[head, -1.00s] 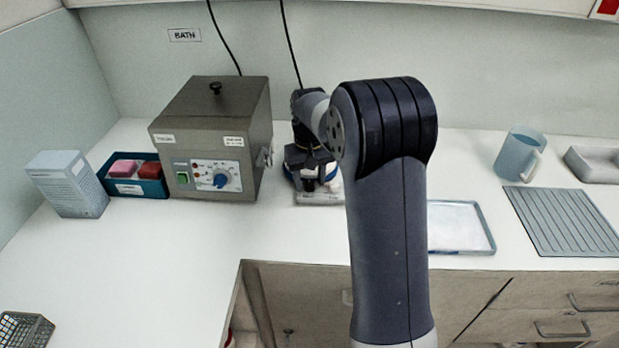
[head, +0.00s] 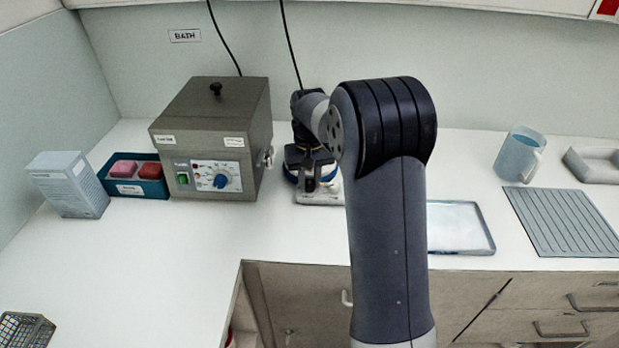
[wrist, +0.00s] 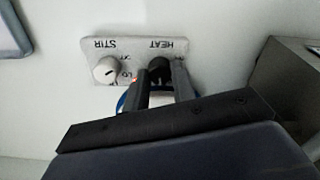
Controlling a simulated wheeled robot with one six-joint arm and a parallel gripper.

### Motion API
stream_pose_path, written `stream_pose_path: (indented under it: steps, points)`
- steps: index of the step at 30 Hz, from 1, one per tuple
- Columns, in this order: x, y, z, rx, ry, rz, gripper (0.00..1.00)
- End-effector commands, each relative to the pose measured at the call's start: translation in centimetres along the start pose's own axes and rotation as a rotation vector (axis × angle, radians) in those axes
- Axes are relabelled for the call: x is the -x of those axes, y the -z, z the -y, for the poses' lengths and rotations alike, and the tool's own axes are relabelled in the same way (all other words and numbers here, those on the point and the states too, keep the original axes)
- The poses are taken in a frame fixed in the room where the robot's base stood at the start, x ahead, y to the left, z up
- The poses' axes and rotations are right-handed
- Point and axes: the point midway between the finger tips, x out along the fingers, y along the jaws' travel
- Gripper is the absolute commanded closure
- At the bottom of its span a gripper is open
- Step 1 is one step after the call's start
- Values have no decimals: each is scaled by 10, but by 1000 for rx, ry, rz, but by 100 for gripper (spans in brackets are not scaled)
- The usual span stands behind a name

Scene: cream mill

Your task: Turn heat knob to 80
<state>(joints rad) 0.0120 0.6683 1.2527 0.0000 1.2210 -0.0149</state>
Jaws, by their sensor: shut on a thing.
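The black heat knob (wrist: 159,66) sits under the word HEAT on a pale control panel (wrist: 131,50), seen upside down in the wrist view. My gripper (wrist: 162,80) is shut on the heat knob, one finger on each side of it. The fingers hide part of the knob and the scale near it, so the setting cannot be read. The white stir knob (wrist: 105,71) is beside it to the left. In the head view my gripper (head: 318,182) is at the front of the device, whose pale base (head: 318,198) shows below. My arm hides much of it.
A grey bath box (head: 208,118) with a blue dial stands left of the device. A white tray (head: 462,250) lies to the right, past my arm. A jug (head: 520,155) and ribbed mat (head: 565,222) are further right. The front left counter is mostly clear.

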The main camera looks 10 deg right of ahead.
Motion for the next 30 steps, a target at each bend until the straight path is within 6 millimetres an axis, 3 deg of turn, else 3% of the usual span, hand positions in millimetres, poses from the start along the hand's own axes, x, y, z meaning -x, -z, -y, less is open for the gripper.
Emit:
stream_pose_path:
  steps: [12,13,18,21,30]
  points:
    - [1,1,0,-56,0,-2,98]
    - [1,1,0,-56,0,-2,73]
    - [1,0,0,-56,0,-1,59]
    - [0,0,0,-56,0,-1,54]
    - [6,1,0,-55,0,-2,54]
